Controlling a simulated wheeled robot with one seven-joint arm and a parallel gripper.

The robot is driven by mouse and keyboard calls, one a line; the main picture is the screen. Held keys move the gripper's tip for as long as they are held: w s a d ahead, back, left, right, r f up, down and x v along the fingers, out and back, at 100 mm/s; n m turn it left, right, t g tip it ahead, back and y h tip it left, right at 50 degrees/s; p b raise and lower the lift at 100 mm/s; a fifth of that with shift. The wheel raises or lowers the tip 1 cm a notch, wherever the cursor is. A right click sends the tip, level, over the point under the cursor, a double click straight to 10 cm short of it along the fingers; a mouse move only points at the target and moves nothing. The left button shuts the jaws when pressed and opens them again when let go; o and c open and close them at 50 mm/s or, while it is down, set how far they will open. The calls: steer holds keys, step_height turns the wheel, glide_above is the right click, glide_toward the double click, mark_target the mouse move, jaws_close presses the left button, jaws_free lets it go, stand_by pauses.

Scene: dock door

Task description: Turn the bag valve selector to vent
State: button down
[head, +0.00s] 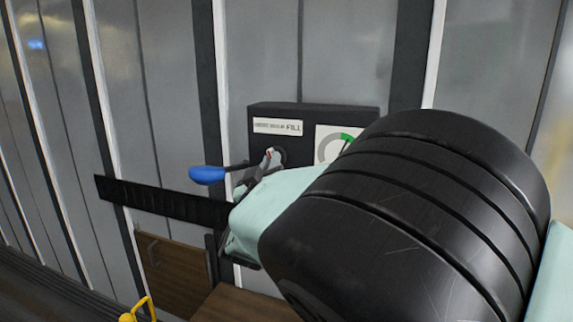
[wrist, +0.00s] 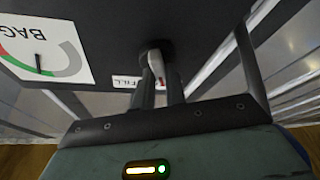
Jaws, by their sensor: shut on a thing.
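The bag valve selector (head: 272,157) is a small pale grey handle with a red mark, on the front of a black box (head: 315,111). A white label ending in FILL (head: 278,126) is above it. My gripper (head: 262,169) reaches it from the front and is shut on it. In the wrist view the selector (wrist: 155,62) stands between the two dark fingers of my gripper (wrist: 160,88), beside the FILL label (wrist: 127,82). My arm hides part of the box front. No vent marking can be made out.
A blue-gripped lever (head: 207,175) sticks out left of the selector; its inner end is hidden. A gauge marked BAG (wrist: 45,45) is on the box, partly behind my arm in the head view. A dark rail (head: 160,198), brown wooden boards (head: 175,275) and a yellow object (head: 138,312) lie below.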

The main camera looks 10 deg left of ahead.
steer(key=shift+d+n+g+y+p, duration=0.1)
steer(key=shift+n+g+y+p, duration=0.45)
steer(key=shift+n, duration=0.95)
steer(key=shift+n+g+y+p, duration=0.3)
steer(key=shift+n+y, duration=0.35)
steer(key=shift+n, duration=0.85)
steer(key=c, duration=1.4)
jaws_free()
steer(key=shift+c, duration=0.2)
